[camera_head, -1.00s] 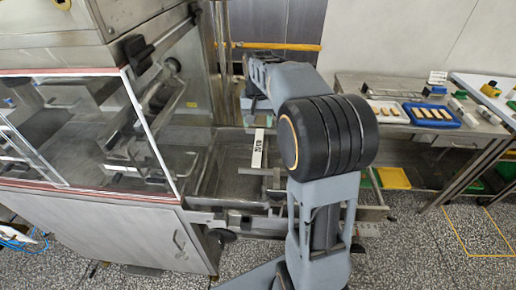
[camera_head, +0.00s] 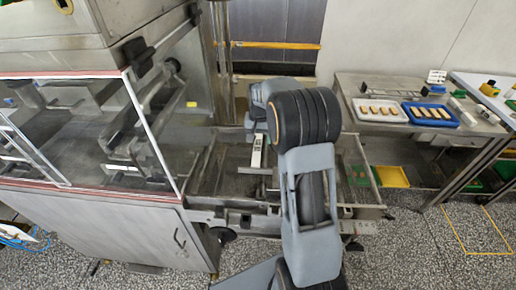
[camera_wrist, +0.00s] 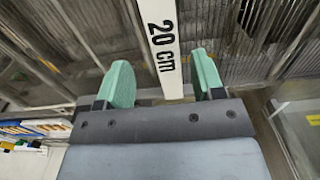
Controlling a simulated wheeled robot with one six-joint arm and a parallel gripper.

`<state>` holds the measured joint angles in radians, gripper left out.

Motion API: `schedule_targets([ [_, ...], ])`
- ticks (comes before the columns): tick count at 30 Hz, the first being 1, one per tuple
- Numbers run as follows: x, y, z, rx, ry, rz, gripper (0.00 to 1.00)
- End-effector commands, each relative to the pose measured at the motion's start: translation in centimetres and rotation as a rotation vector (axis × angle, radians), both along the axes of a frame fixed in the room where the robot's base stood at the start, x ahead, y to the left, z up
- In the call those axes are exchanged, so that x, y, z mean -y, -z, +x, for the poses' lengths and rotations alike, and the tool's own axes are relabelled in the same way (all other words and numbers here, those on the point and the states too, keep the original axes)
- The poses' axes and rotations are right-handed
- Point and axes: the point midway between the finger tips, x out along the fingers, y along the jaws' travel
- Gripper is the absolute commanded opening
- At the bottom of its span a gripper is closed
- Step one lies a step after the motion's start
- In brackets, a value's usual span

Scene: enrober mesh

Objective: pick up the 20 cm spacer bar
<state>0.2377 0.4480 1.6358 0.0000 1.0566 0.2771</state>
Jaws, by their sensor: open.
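The spacer bar (camera_wrist: 161,40) is white with black "20 cm" lettering. In the wrist view it runs from the top edge down between my fingers. In the head view the bar (camera_head: 257,150) lies within the metal frame beside the machine, just left of my arm. My gripper (camera_wrist: 161,80) is open, with one green fingertip on each side of the bar and a gap to both. I cannot tell how far the bar is below the fingertips. In the head view my gripper is mostly hidden behind my arm.
The enrober cabinet (camera_head: 105,232) with clear panels stands at left. Metal rails (camera_head: 235,203) surround the bar. A bench (camera_head: 410,85) at right holds a white tray (camera_head: 381,118) and a blue tray (camera_head: 458,123) with pieces. A yellow tray (camera_head: 392,177) sits below. Floor is free at the lower right.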

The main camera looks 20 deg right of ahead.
Motion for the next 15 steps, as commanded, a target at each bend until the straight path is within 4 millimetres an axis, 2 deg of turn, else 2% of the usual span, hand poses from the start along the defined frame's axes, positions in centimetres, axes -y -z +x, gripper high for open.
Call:
schedule_targets([
  [9, -0.6, 3.8, 0.1, -0.003, 0.000, 0.001, 0.62],
  [15, -0.6, 4.5, 0.1, -0.002, 0.000, 0.001, 0.62],
])
